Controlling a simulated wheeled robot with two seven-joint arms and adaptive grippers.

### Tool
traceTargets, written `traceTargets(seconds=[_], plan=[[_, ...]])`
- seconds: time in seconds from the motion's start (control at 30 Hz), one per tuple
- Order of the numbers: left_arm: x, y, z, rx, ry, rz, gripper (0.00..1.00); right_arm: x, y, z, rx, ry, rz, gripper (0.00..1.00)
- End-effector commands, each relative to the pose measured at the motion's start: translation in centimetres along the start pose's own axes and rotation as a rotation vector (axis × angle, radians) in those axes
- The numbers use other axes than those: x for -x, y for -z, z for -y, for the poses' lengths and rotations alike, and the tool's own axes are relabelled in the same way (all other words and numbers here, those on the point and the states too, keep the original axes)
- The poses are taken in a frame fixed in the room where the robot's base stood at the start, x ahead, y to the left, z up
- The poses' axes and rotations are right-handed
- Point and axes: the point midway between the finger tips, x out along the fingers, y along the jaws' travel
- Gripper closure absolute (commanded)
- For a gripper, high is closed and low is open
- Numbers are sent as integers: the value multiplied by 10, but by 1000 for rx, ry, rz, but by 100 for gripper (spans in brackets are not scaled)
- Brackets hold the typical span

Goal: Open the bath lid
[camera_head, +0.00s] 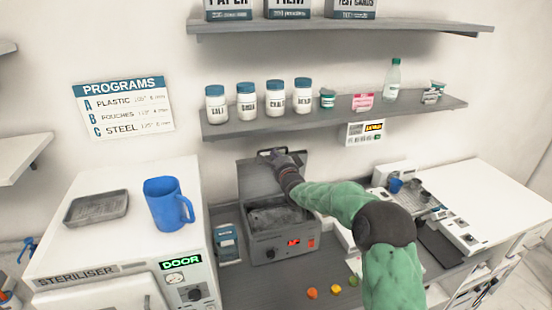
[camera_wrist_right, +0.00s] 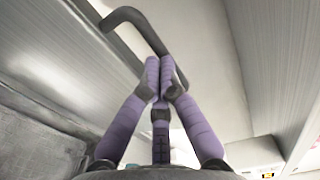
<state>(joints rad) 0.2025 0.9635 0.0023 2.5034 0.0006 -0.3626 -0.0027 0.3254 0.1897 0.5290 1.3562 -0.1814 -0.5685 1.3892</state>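The bath (camera_head: 284,248) is a grey box with a red lit display, standing on the dark counter. Its grey basin is uncovered. The bath lid (camera_head: 254,179) stands raised, about upright, at the back of the bath. My right gripper (camera_head: 279,158) is at the lid's upper edge, where the dark handle is. In the right wrist view the lid (camera_wrist_right: 62,55) slants across the left, and the dark bar handle (camera_wrist_right: 137,19) runs to my purple fingers (camera_wrist_right: 160,80). The fingers are closed together at the bar; part of it is hidden behind them. My left gripper is out of view.
A white steriliser (camera_head: 120,250) stands left of the bath, with a blue jug (camera_head: 163,205) and a grey tray (camera_head: 97,208) on top. A shelf (camera_head: 330,115) with jars hangs above. Small coloured balls (camera_head: 334,289) lie on the counter in front. Lab equipment stands at the right.

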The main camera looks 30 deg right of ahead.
Motion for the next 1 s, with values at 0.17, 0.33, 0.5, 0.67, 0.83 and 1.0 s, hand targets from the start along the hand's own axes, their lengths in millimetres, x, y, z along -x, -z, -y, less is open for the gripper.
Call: traceTargets(seconds=[0.17, 0.33, 0.5, 0.67, 0.83, 1.0], plan=[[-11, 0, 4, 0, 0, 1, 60, -24, 0, 4, 1, -28, 0, 100], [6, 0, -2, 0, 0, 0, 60, -44, 0, 12, -1, -111, -2, 100], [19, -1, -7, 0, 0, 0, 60, -57, 0, 13, -1, -171, -1, 100], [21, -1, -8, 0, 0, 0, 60, -61, 0, 10, 0, -193, 1, 100], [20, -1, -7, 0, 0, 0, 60, -61, 0, 9, 0, -195, 1, 100], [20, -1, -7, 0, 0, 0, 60, -61, 0, 9, 0, -194, 1, 100]])
